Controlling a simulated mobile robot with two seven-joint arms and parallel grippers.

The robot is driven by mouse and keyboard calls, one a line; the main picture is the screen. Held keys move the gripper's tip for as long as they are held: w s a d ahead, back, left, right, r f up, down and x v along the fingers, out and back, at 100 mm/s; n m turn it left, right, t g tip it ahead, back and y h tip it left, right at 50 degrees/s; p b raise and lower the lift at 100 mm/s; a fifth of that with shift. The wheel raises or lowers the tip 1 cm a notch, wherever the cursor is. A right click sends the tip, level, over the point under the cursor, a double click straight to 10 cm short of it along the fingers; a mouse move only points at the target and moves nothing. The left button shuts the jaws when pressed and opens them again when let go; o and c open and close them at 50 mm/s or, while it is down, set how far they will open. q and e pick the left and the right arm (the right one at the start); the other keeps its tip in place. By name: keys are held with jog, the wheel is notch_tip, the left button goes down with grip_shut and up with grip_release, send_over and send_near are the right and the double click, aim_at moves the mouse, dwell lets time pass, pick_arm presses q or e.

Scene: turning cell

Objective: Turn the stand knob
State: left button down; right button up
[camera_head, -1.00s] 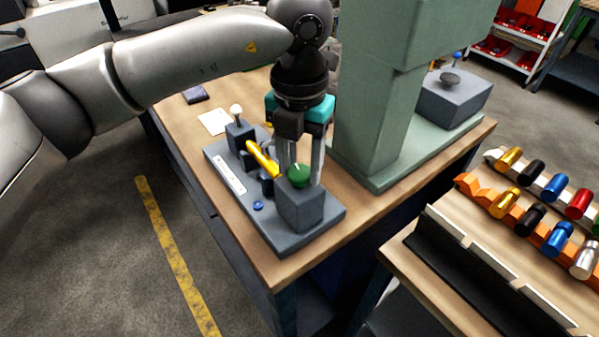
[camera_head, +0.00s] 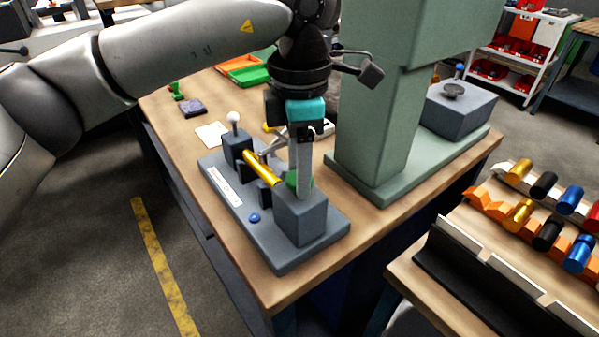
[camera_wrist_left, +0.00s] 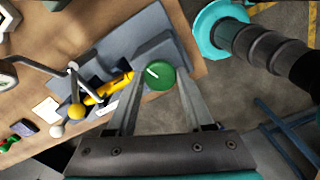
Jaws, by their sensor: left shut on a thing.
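The green stand knob (camera_head: 291,180) sits on top of a grey block (camera_head: 300,222) at the near end of a small grey stand (camera_head: 280,262). In the left wrist view the round green knob (camera_wrist_left: 160,75) shows a short white mark on its face. My left gripper (camera_head: 300,187) points down over the block and is shut on the knob. One finger hides part of the knob in the head view. In the left wrist view its two fingers (camera_wrist_left: 160,88) lie on either side of the knob. My right gripper is not in view.
A gold-yellow bar (camera_head: 261,168) lies in the stand beside the knob block, near a white-ball lever (camera_head: 233,118) and a blue button (camera_head: 254,217). A green machine column (camera_head: 380,110) stands close on the right. Coloured cylinders lie on a rack at far right.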

pick_arm(q)
jog(key=m, duration=0.3)
jog(key=shift+m+b, duration=0.3)
jog(key=shift+b, duration=0.1)
jog(key=shift+m, duration=1.5)
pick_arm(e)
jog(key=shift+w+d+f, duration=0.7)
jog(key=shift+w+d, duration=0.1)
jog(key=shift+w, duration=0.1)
pick_arm(q)
jog(key=shift+r, duration=0.1)
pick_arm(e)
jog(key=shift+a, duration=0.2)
pick_arm(q)
jog(key=c, duration=0.6)
grip_release()
jog(key=o, duration=0.3)
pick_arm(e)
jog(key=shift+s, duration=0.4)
